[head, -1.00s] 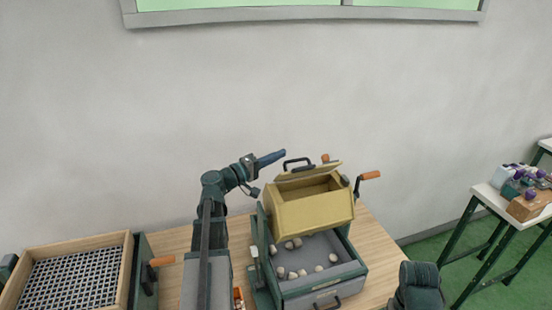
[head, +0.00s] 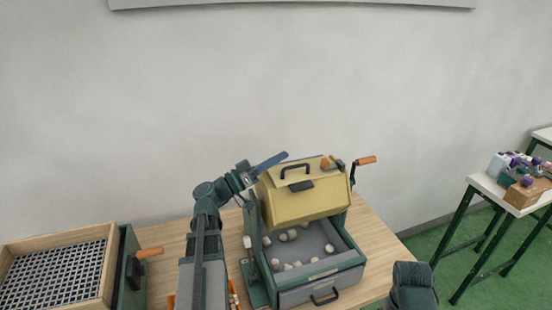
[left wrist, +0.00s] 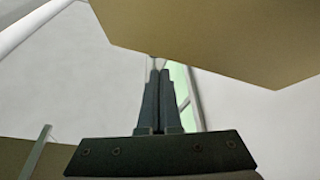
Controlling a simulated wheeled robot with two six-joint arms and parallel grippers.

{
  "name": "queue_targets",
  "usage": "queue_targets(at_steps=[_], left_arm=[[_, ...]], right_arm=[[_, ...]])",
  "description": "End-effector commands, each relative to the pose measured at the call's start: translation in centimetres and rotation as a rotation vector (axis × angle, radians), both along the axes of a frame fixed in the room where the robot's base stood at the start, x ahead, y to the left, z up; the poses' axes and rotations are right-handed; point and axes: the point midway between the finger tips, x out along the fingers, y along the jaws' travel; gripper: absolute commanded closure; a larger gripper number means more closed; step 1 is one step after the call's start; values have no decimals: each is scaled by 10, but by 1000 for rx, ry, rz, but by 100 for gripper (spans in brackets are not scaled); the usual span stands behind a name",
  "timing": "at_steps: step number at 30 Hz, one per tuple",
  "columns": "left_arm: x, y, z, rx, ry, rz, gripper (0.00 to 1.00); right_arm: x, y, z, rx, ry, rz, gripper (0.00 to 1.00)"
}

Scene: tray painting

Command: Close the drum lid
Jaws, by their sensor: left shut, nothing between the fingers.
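The yellow drum (head: 305,207) sits in its green frame above a grey drawer. Its lid (head: 300,178), with a black handle, now lies over the opening and looks shut; a fine gap cannot be ruled out. My left gripper (head: 284,156) is shut and empty, pointing right at the upper left of the drum, close to the lid. Whether it touches cannot be told. In the left wrist view its fingers (left wrist: 160,95) are pressed together, with a large tan panel (left wrist: 215,35) above them. My right gripper is out of view; only part of that arm shows at lower right.
The drawer (head: 322,290) stands open below the drum, holding several pale round pieces. A crank with an orange handle (head: 366,160) sticks out at right. A mesh tray (head: 8,263) is at left. A side table (head: 484,184) with small items stands at right.

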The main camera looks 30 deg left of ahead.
Motion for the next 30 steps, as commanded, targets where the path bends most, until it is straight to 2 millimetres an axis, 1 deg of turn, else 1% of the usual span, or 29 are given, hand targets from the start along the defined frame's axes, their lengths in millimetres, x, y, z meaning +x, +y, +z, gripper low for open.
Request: queue_targets(at_steps=[1, 6, 12, 30], left_arm=[[-1, -2, -5, 25, -21, -1, 100], [-5, -6, -11, 104, -86, -1, 100], [-9, -10, -16, 99, -84, -1, 100], [-10, -11, -18, 97, -82, -1, 100]], right_arm=[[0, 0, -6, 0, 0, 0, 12], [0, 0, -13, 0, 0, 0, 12], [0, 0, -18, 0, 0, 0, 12], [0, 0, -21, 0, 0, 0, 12]])
